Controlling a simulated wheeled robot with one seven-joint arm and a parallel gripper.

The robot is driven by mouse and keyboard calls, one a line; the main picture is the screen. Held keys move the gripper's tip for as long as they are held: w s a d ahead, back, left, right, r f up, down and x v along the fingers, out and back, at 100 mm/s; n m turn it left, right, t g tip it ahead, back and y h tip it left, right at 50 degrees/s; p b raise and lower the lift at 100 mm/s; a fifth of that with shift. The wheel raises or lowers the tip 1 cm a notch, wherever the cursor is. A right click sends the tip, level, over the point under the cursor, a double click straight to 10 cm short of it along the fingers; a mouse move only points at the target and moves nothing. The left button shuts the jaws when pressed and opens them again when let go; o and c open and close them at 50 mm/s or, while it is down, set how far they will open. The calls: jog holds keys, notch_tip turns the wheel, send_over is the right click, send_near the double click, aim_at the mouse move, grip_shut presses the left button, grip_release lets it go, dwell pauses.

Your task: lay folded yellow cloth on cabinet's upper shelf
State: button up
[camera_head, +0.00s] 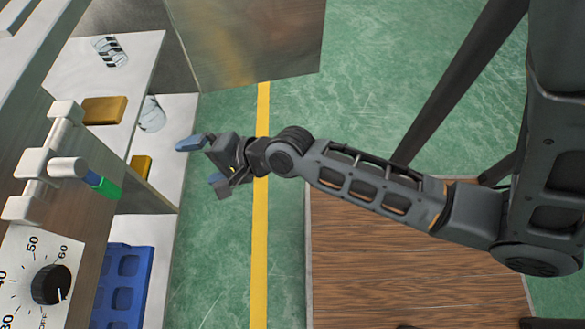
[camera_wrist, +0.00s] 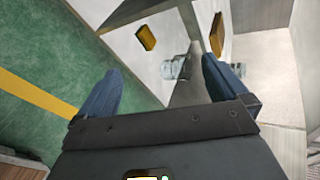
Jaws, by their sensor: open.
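Two yellow folded cloths show in the head view. One cloth (camera_head: 104,110) lies on the cabinet's upper shelf (camera_head: 140,60); the other cloth (camera_head: 141,167) shows lower down, partly hidden by the upper shelf's edge. Both also show in the wrist view, one cloth at the left (camera_wrist: 147,38) and one at the right (camera_wrist: 217,34). My gripper (camera_head: 201,162) is open and empty, in front of the cabinet opening and apart from both cloths. Its blue fingertips (camera_wrist: 160,92) are spread wide in the wrist view.
A cabinet door (camera_head: 248,40) stands open behind my gripper. A blue tray (camera_head: 123,285), a dial (camera_head: 51,284) and protruding fittings (camera_head: 67,167) are at the left. Green floor is clear beside the cabinet.

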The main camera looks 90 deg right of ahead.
jog(key=s+a+r+n+t+y, duration=0.1)
jog(key=s+a+r+n, duration=0.4)
jog(key=s+r+n, duration=0.2)
jog(key=s+a+r+n+t+y, duration=0.1)
jog(key=s+a+r+n, duration=0.4)
jog(key=s+r+n, duration=0.3)
jog(key=s+n, duration=0.3)
jog(key=n, duration=0.4)
jog(key=shift+a+r+t, duration=0.15)
jog(key=shift+r+t, duration=0.05)
jog(key=shift+t, duration=0.1)
jog(key=shift+s, duration=0.1)
